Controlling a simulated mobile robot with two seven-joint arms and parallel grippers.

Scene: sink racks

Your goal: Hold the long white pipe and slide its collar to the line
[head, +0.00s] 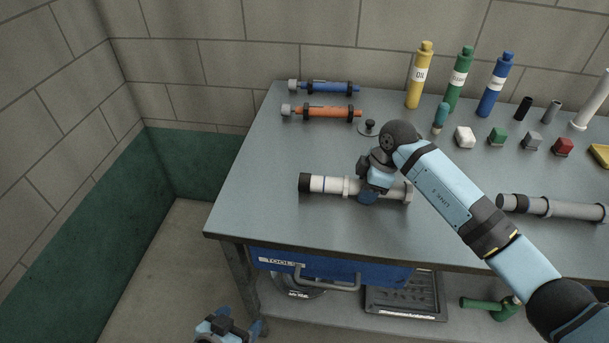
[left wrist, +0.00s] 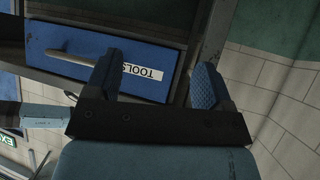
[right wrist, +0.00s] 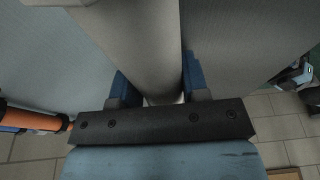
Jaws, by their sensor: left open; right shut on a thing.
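The long white pipe (head: 333,185) lies on the grey bench near its front edge, with a black cap at its left end. A thin blue line (head: 323,184) rings it near that cap. A raised white collar (head: 347,186) sits right of the line, apart from it. My right gripper (head: 369,192) is shut on the pipe just right of the collar; the pipe also fills the right wrist view (right wrist: 140,45) between the fingers. My left gripper (head: 236,326) is open and empty, low in front of the bench; its spread fingers show in the left wrist view (left wrist: 155,85).
Blue (head: 325,87) and orange (head: 325,112) tubes lie at the back left. Yellow (head: 419,77), green and blue bottles stand at the back. A grey pipe (head: 550,207) lies to the right. A blue tools drawer (head: 330,270) hangs under the bench. The bench's left front is clear.

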